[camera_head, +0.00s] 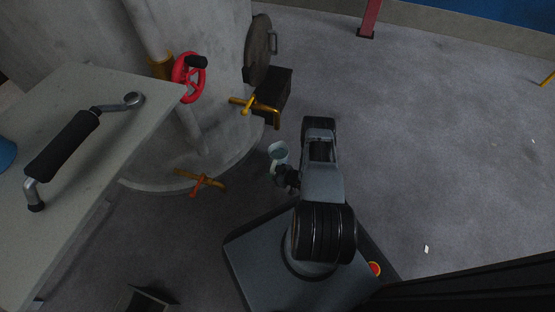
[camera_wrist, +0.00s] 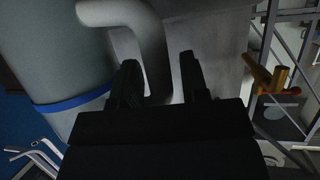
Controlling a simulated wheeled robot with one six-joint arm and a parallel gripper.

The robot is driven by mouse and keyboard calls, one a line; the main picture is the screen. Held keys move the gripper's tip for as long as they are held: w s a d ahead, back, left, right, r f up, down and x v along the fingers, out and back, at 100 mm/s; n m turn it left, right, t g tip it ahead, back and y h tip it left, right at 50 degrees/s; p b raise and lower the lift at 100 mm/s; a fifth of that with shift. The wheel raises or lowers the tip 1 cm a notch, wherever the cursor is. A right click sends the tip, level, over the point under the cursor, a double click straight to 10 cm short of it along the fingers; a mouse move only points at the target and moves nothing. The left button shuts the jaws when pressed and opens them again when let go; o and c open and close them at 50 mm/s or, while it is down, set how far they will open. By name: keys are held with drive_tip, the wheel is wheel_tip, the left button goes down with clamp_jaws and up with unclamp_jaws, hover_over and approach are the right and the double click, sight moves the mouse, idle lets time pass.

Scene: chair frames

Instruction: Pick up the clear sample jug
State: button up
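The clear sample jug (camera_head: 278,151) shows in the head view as a small pale, see-through vessel just beyond my gripper (camera_head: 284,170), which partly hides it. In the wrist view, the large grey-blue cylinder with a blue band on the left looks like the jug's body (camera_wrist: 55,55). A thick curved grey handle (camera_wrist: 152,45) comes off it and runs down between my fingers. My gripper (camera_wrist: 158,75) is open there, with a finger on each side of the handle. The left finger is close to the handle; I cannot tell if it touches. A gap shows on the right.
A concrete column with a red handwheel (camera_head: 188,77) stands at the left. Yellow valve handles (camera_head: 254,106) and an orange cross handle (camera_head: 200,181) are near it. A grey bench (camera_head: 110,85) with a black-gripped handle fills the far left. The floor (camera_head: 450,130) to the right is mostly open.

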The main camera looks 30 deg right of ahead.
clamp_jaws()
drive_tip(key=shift+r, duration=0.1)
idle(0.4)
